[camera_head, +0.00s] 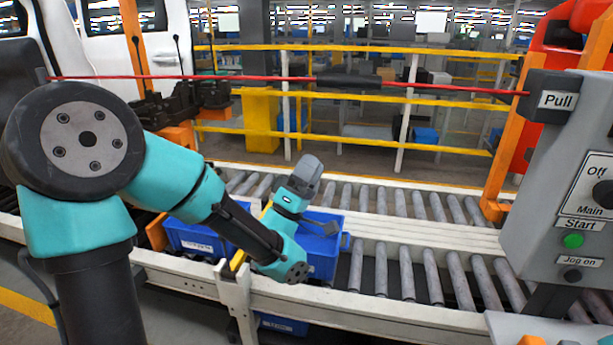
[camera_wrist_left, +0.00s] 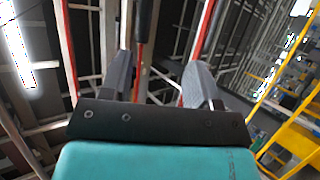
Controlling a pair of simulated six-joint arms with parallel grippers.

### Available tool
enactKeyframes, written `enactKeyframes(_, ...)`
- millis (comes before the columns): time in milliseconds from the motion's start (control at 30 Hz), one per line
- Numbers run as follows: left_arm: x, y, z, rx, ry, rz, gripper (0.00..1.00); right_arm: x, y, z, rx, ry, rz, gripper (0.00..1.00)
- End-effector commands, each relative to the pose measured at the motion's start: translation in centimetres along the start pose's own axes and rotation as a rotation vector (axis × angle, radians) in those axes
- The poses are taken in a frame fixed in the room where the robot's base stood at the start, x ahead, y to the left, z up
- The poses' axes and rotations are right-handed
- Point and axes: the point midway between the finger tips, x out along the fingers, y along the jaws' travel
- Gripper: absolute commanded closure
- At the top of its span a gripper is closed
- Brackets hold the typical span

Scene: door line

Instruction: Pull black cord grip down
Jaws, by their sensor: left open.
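The black cord grip (camera_head: 348,80) is a dark sleeve on a taut red cord, which runs across the head view to a grey box labelled "Pull" (camera_head: 557,100). My left gripper (camera_head: 311,166) points upward above the conveyor, below the grip and a little to its left in the picture. It is apart from the grip and holds nothing. In the left wrist view its two grey fingers (camera_wrist_left: 162,70) stand apart; a dark bar with a red end shows beyond them, possibly the grip and cord.
A roller conveyor (camera_head: 420,262) with blue crates (camera_head: 195,238) lies under my left arm. Yellow railings (camera_head: 345,140) stand behind the cord. A grey control box (camera_head: 580,200) with a green Start button is at the right. The air between gripper and grip looks clear.

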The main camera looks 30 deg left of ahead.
Motion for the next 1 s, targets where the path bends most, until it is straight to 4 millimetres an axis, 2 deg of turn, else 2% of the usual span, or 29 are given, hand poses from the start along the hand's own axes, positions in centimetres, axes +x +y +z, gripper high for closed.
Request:
enactKeyframes(100,-1.4,0.0,0.0,0.000,0.000,-0.001,0.44,0.0,0.0,0.0,0.000,0.000,0.000,1.00)
enactKeyframes(200,-1.9,0.0,0.0,0.000,0.000,-0.001,0.44,0.0,0.0,0.0,0.000,0.000,0.000,1.00)
enactKeyframes(767,-2.0,-0.3,0.2,0.004,-0.004,-0.013,0.44,0.0,0.0,0.0,0.000,0.000,0.000,1.00)
enactKeyframes(867,-2.5,-1.9,0.8,0.022,-0.025,-0.068,0.44,0.0,0.0,0.0,0.000,0.000,0.000,1.00)
enactKeyframes(967,-3.8,-4.9,2.1,0.062,-0.070,-0.179,0.44,0.0,0.0,0.0,0.000,0.000,0.000,1.00)
enactKeyframes(1000,-4.6,-6.5,2.8,0.082,-0.095,-0.238,0.44,0.0,0.0,0.0,0.000,0.000,0.000,1.00)
